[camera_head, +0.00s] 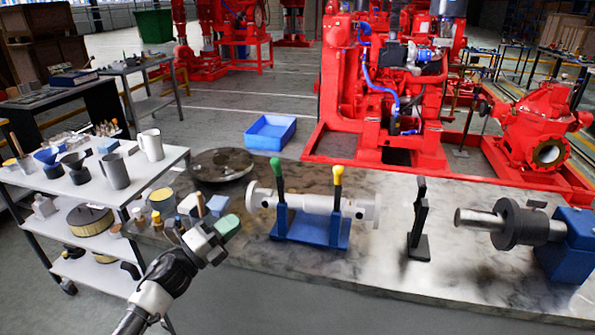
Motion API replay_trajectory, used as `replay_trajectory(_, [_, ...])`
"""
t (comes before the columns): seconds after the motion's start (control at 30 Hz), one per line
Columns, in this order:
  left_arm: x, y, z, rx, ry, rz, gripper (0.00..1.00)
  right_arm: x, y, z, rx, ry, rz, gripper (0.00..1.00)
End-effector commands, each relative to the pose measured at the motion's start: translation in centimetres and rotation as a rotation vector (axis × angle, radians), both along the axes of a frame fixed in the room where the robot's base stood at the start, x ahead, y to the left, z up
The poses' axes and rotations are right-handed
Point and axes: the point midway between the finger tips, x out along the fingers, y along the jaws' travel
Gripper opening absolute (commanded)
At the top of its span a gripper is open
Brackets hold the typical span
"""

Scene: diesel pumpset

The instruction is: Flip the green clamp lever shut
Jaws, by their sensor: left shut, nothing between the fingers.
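The green clamp lever (276,173) stands upright at the left end of a blue fixture (300,228) on the grey stone-topped bench. A pale pipe-like part (308,203) lies across the fixture. A yellow-tipped lever (338,177) stands upright at its right end. My left gripper (219,233) comes in from the lower left over the bench's left part. It is shut and empty, to the left of and lower in the picture than the green lever, clearly apart from it. My right gripper is not in view.
Small bottles and containers (162,201) crowd the bench beside my left arm. A dark round plate (222,164) lies behind them. A black stand (418,220) and a shaft with a flange (515,224) are to the right. Bare benchtop (350,268) lies in front of the fixture.

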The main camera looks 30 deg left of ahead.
Motion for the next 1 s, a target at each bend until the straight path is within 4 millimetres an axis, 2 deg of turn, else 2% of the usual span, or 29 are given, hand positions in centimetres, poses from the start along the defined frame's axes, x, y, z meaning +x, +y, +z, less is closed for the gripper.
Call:
replay_trajectory(0.03, [-0.2,-0.3,1.0,0.028,-0.023,-0.01,0.0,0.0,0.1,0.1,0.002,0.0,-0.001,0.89])
replay_trajectory(0.13, [-0.3,-0.5,1.9,0.053,-0.045,-0.02,0.0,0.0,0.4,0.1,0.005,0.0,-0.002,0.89])
replay_trajectory(0.57, [0.3,-0.7,2.3,0.051,-0.046,-0.02,0.0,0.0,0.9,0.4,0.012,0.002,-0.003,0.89])
replay_trajectory(0.77, [3.1,-1.9,3.6,0.05,-0.048,-0.02,0.0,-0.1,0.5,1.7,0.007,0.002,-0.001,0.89])
replay_trajectory(1.0, [7.7,-3.8,5.3,0.049,-0.047,-0.019,0.0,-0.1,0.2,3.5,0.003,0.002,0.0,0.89])
